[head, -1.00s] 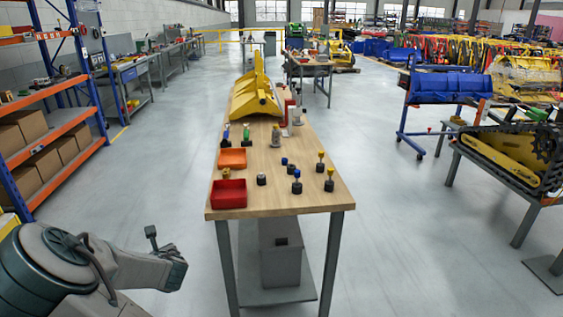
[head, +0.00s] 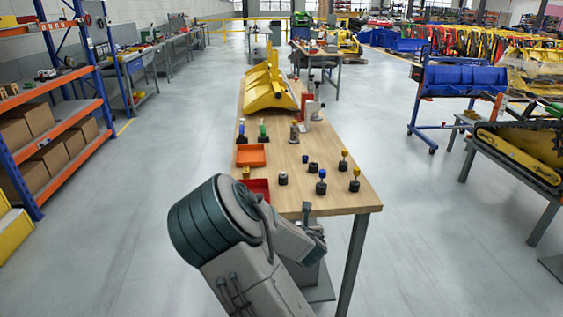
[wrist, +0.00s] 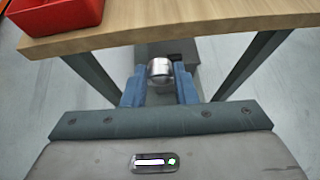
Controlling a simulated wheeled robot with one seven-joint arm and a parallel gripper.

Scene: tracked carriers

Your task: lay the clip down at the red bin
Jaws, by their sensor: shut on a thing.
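The red bin (head: 258,187) sits at the near left corner of the wooden table, partly hidden behind my arm in the head view. Its corner also shows at the top left of the wrist view (wrist: 62,14). My gripper (wrist: 160,88) is shut on a grey metal piece, the clip (wrist: 160,68), held between its blue fingers. In the head view the clip (head: 306,209) shows as a small dark upright piece at the table's near edge. The gripper is at the near side of the table, in front and to the right of the bin.
On the table (head: 325,195) stand an orange tray (head: 251,155) behind the bin, several dark knobbed pieces to its right, and a large yellow part (head: 270,90) farther back. The near edge is close to my gripper. A shelf rack (head: 60,140) stands at left.

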